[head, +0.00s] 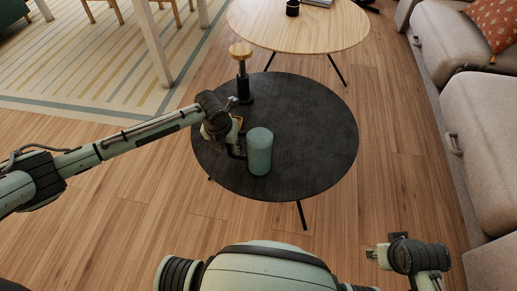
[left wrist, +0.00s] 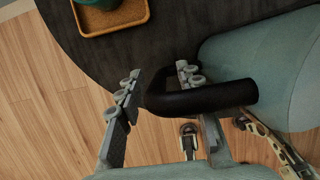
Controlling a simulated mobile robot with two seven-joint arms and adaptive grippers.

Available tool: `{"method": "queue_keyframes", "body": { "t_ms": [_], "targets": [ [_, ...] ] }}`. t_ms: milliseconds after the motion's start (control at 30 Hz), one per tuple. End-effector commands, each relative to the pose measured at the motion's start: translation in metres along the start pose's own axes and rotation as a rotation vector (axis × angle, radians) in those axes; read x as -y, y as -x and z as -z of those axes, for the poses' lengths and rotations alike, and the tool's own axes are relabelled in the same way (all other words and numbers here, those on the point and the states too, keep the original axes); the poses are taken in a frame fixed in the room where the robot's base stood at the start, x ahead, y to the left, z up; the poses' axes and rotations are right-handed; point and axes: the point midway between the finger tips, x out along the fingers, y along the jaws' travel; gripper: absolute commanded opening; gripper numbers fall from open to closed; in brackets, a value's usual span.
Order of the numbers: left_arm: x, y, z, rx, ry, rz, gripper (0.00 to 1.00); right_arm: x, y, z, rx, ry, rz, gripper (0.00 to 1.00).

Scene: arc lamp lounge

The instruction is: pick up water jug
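The water jug (head: 260,152) is a teal cylinder standing upright on the round black table (head: 310,120). Its side fills the right of the left wrist view (left wrist: 270,65). Its black handle (left wrist: 215,97) sticks out toward my left gripper (head: 236,150). In the left wrist view, the gripper's fingers (left wrist: 158,85) are spread, with the outer bar of the handle between them. One finger passes through the handle loop; a gap shows between the other finger and the handle. My right gripper (head: 382,248) is away from the table at the lower right, its fingers seemingly apart and empty.
A black grinder-like object with a wooden top (head: 241,75) stands behind my left wrist. A small wooden tray (left wrist: 112,20) holds a teal item on the black table. A light wood table (head: 335,30) stands beyond. A sofa (head: 480,120) lines the right.

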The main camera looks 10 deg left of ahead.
Motion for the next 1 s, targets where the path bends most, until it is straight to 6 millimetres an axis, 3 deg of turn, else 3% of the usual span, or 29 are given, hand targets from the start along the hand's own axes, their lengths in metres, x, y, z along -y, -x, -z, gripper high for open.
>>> {"method": "queue_keyframes", "body": {
  "t_ms": [33, 267, 1000],
  "targets": [
    [-0.0001, 0.0001, 0.0001, 0.0, 0.0, 0.0, 0.28, 0.0001, -0.0004, -0.0003, 0.0, 0.0, 0.0, 0.4],
    [-0.0001, 0.0002, 0.0001, 0.0, 0.0, 0.0, 0.0, 0.0018, -0.0034, -0.0024, 0.005, -0.003, 0.003, 0.4],
    [0.0009, 0.0054, -0.0038, 0.006, 0.001, 0.004, 0.0, 0.0033, -0.0014, -0.0007, 0.0, -0.005, 0.007, 0.4]
  ]
}}
